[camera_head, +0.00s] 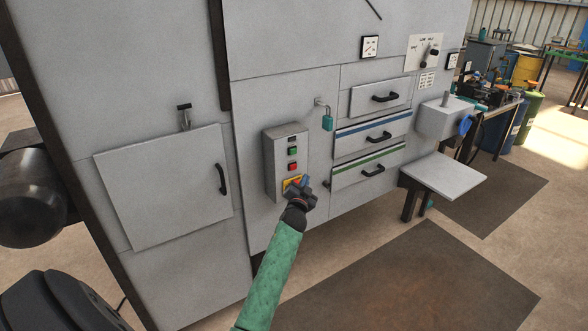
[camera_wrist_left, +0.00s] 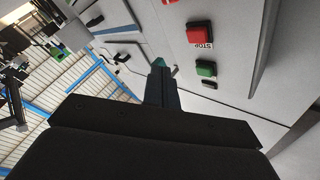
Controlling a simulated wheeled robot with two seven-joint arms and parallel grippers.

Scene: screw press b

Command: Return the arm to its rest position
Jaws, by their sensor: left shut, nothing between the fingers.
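My left arm (camera_head: 272,275) wears a green sleeve and reaches up from the bottom of the head view. My left gripper (camera_head: 304,184) is shut and empty in front of the lower part of the grey control box (camera_head: 287,162). It partly hides a yellow and red switch (camera_head: 291,183) there; I cannot tell whether it touches it. In the left wrist view the closed fingers (camera_wrist_left: 159,72) point toward the panel, beside the red STOP button (camera_wrist_left: 199,32) and a green button (camera_wrist_left: 205,68). My right gripper is not in view.
The control box sits on a large grey cabinet with a square door (camera_head: 165,190) at left. Drawers (camera_head: 372,136), a teal padlock (camera_head: 327,121) and a small shelf (camera_head: 443,176) are to the right. A dark mat (camera_head: 410,285) lies on open floor.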

